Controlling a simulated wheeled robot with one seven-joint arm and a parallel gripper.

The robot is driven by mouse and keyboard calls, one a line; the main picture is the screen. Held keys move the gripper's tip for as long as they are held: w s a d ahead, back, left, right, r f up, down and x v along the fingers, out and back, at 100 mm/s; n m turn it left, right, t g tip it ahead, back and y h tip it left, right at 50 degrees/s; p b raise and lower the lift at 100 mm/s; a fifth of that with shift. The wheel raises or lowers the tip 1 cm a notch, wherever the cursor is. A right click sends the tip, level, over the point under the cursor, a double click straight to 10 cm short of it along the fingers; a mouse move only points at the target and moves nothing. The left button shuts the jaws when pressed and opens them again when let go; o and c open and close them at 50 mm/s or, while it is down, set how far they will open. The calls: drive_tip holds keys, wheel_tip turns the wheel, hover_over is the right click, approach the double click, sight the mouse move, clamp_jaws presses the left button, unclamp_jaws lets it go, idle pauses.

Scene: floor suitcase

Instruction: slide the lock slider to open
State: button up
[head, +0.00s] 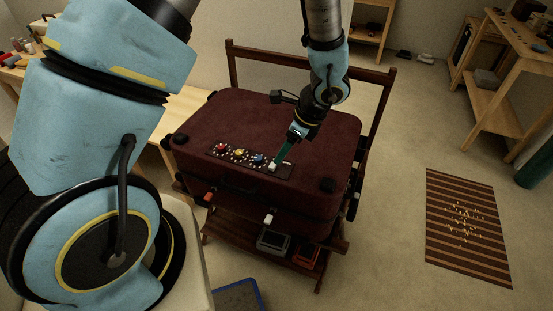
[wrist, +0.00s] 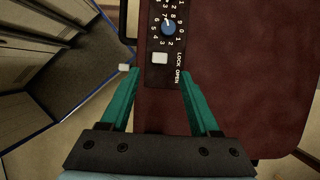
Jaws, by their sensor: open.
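The maroon suitcase (head: 300,115) lies flat on a wooden rack, with a black lock panel on its top. The lock slider, a small whitish block (wrist: 160,58), sits beside the word LOCK at that panel's end; the word OPEN is printed farther toward my gripper. It also shows in the head view (head: 272,168), just below my fingertips. My gripper (wrist: 158,72) is open and empty, its green fingers spread to either side of the slider's line in the wrist view. In the head view my gripper (head: 280,157) is over the panel's right end. I cannot tell whether it touches.
A blue dial (wrist: 168,26) lies beyond the slider; red (head: 221,147) and yellow (head: 239,153) dials sit farther left. A red latch (head: 209,196) and a white latch (head: 269,218) are on the suitcase's front. A striped mat (head: 440,195) lies on the floor at right.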

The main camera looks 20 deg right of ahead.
sight(274, 165)
drive_tip(key=x, duration=0.6)
drive_tip(key=shift+a+f, duration=0.1)
clamp_jaws()
idle(0.4)
drive_tip(key=shift+p, duration=0.3)
idle(0.6)
